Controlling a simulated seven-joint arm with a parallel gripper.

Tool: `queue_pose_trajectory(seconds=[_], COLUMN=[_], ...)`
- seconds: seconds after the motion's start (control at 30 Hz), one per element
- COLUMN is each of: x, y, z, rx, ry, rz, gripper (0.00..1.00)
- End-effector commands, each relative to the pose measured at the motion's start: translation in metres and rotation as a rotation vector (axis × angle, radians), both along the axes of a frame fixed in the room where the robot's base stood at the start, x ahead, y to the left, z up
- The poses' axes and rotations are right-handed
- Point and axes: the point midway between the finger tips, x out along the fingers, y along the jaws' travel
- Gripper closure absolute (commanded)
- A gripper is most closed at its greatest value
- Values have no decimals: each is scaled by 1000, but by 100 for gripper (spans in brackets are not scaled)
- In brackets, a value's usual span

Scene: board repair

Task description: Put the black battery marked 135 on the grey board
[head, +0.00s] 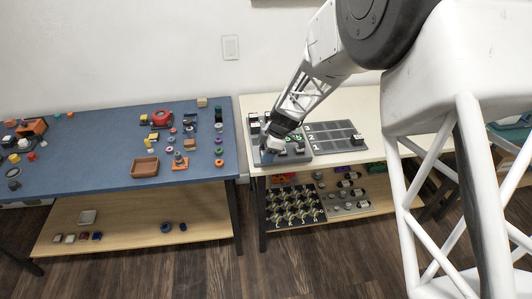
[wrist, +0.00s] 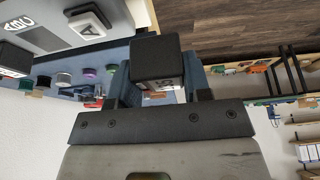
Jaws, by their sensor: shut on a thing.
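My gripper (wrist: 162,84) is shut on a black battery (wrist: 155,58), a block with a white label bearing dark digits. The label is turned partly away, and I cannot read its full number. In the head view my gripper (head: 267,150) is over the front left of a dark grey board on the cream table, and the held battery is too small to make out. That grey board (head: 298,157) carries several small dark and light parts. Another grey board (head: 325,135) to its right has numbered lanes and a black and white block (head: 357,140) on it.
A blue table (head: 110,165) with many small objects stands left, across a narrow gap. A shelf below holds a dark tray (head: 295,205).

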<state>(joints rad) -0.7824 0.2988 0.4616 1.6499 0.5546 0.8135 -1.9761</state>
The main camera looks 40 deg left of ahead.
Motion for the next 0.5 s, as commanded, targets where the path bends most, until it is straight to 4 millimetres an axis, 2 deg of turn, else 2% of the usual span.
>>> queue_pose_trajectory(seconds=[0.27,0.5], x=[7,37], y=[1,5], z=[1,4], rx=[1,4], ry=[0,1], rz=[0,0], gripper=[82,82])
